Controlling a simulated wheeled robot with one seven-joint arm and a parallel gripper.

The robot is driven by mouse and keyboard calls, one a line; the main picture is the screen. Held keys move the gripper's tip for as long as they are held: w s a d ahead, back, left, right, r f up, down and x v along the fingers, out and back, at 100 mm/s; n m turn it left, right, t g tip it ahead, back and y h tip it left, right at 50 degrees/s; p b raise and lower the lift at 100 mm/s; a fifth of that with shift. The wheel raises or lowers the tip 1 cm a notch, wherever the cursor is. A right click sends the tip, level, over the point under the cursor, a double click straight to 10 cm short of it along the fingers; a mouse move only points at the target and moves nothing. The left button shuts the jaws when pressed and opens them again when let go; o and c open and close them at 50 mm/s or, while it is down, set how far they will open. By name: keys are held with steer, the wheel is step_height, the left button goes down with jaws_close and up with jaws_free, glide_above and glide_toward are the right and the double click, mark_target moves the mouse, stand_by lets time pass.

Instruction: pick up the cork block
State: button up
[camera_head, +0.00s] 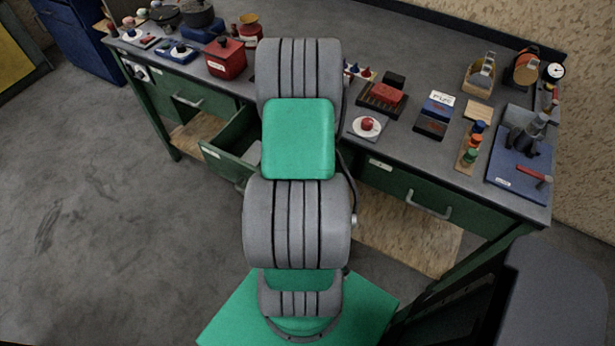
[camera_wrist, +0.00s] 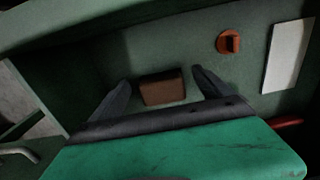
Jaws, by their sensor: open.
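A small brown block (camera_wrist: 163,90), which looks like the cork block, lies on the green floor of an open drawer in the wrist view. My gripper (camera_wrist: 161,76) is open, with one dark finger to the left of the block and one to the right. There is a gap on each side, and the near edge of the block is close to the dark gripper body. In the head view my arm hides the gripper and the block; the open drawer (camera_head: 215,156) shows only in part.
An orange-brown round piece (camera_wrist: 229,42) and a white flat sheet (camera_wrist: 287,56) lie to the right in the drawer. A red item (camera_wrist: 287,122) shows beside my gripper. Drawer walls surround the space. The workbench above holds a red box (camera_head: 226,60) and a blue tray (camera_head: 507,170).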

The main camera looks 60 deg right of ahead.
steer(key=shift+f, duration=0.45)
steer(key=shift+c, duration=0.6)
steer(key=c, duration=1.4)
steer(key=shift+r, duration=0.1)
